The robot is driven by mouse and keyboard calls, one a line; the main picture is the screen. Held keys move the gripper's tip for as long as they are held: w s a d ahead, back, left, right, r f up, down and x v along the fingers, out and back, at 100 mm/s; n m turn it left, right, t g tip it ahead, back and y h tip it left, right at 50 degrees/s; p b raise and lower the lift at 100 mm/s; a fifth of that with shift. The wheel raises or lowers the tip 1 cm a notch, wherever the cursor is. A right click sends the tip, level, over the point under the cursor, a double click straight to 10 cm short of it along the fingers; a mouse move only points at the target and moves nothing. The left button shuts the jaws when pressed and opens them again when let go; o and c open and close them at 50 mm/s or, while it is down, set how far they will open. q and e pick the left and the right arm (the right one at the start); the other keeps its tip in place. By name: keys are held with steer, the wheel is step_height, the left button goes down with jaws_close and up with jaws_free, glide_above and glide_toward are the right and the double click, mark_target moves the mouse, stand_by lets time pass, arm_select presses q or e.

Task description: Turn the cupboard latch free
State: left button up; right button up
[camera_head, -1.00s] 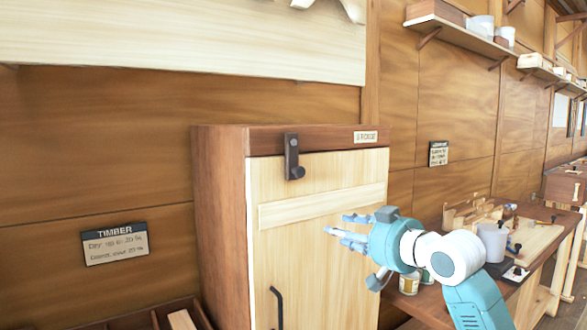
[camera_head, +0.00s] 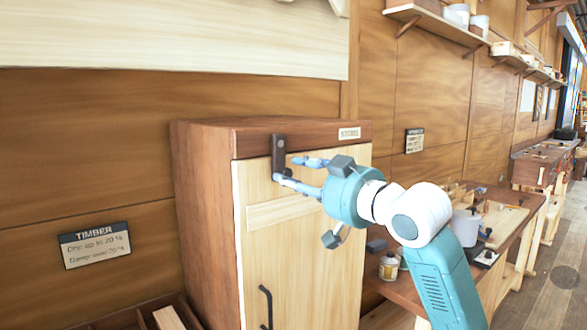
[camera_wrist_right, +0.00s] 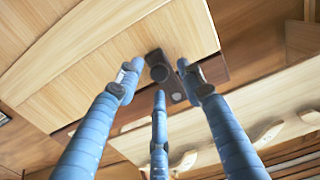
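The cupboard (camera_head: 205,215) has a pale door (camera_head: 300,255) and a dark top rail. The dark latch (camera_head: 278,150) hangs upright across the rail and the top of the door. My right gripper (camera_head: 287,169) is at the latch's lower end, its blue fingers spread open. In the right wrist view the latch knob (camera_wrist_right: 159,72) shows between the open fingertips (camera_wrist_right: 157,80). The fingers look apart from the knob, but the head view hides the knob behind them, so contact is unclear. My left gripper is not in view.
A black door handle (camera_head: 266,306) is lower on the door. A workbench (camera_head: 400,288) with pots and tools stands to the right, below my right arm. A wall shelf (camera_head: 440,28) runs above it. A timber sign (camera_head: 95,245) hangs at the left.

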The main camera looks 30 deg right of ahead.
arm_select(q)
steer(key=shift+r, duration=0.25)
arm_select(e)
steer(key=shift+w, duration=0.5)
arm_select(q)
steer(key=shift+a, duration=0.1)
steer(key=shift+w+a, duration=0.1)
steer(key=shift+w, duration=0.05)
arm_select(e)
jaws_close()
